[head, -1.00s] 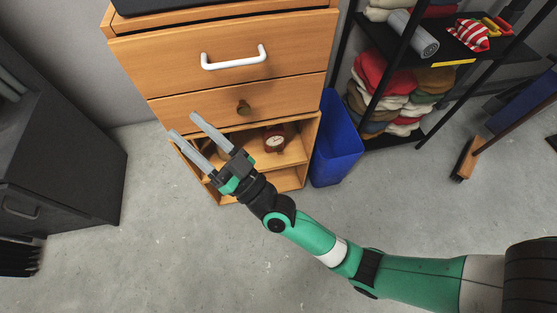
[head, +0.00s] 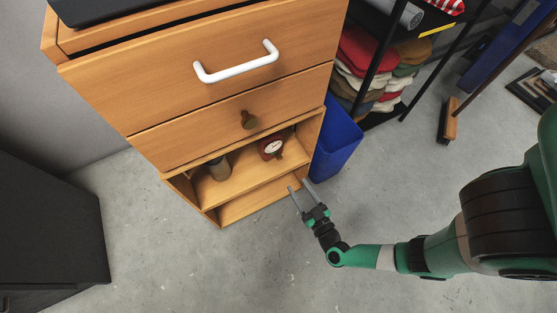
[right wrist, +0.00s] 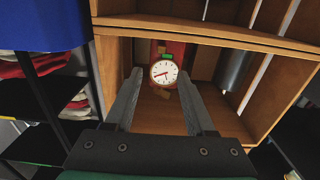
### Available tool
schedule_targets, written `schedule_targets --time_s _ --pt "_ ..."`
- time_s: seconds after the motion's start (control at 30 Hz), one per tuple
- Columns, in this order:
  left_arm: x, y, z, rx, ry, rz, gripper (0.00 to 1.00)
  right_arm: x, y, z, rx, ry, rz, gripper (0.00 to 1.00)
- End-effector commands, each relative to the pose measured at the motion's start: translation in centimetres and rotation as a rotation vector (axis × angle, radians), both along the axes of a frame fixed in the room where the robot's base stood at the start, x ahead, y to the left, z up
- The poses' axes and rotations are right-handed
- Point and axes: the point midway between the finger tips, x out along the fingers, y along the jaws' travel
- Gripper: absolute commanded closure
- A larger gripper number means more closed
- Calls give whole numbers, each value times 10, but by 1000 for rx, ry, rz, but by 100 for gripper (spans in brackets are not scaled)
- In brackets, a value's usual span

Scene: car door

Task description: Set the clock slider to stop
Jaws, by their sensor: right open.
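The clock (head: 271,149) is small and dark red with a white round face. It stands on the open shelf of the wooden cabinet, under the drawers. In the right wrist view the clock (right wrist: 163,73) shows upright, with a green part on its top edge and its dial facing me; a slider cannot be made out for sure. My right gripper (head: 299,187) is open and empty, outside the cabinet in front of the shelf. In the right wrist view its two fingers (right wrist: 160,80) point toward the clock, apart from it. My left gripper is not in view.
The wooden cabinet (head: 190,115) has a white-handled drawer and a knobbed drawer above the shelf. A grey cylinder (head: 218,168) stands left of the clock. A blue bin (head: 335,145) and a black rack with folded cloths (head: 380,65) stand to the right. The floor in front is clear.

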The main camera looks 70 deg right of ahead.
Motion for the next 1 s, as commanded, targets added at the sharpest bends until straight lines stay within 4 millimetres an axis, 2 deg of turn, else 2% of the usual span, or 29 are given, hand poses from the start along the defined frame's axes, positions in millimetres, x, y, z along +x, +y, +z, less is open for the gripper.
schedule_targets --time_s 0.23,0.6,0.8,1.0 --pt "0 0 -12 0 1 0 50 20 -19 -2 0 -6 -10 45" --pt "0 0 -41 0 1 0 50 78 -64 -2 0 -5 -3 45" --pt "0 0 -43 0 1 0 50 88 -72 0 0 -4 0 45" --pt "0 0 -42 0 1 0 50 89 -72 1 0 -3 1 45"
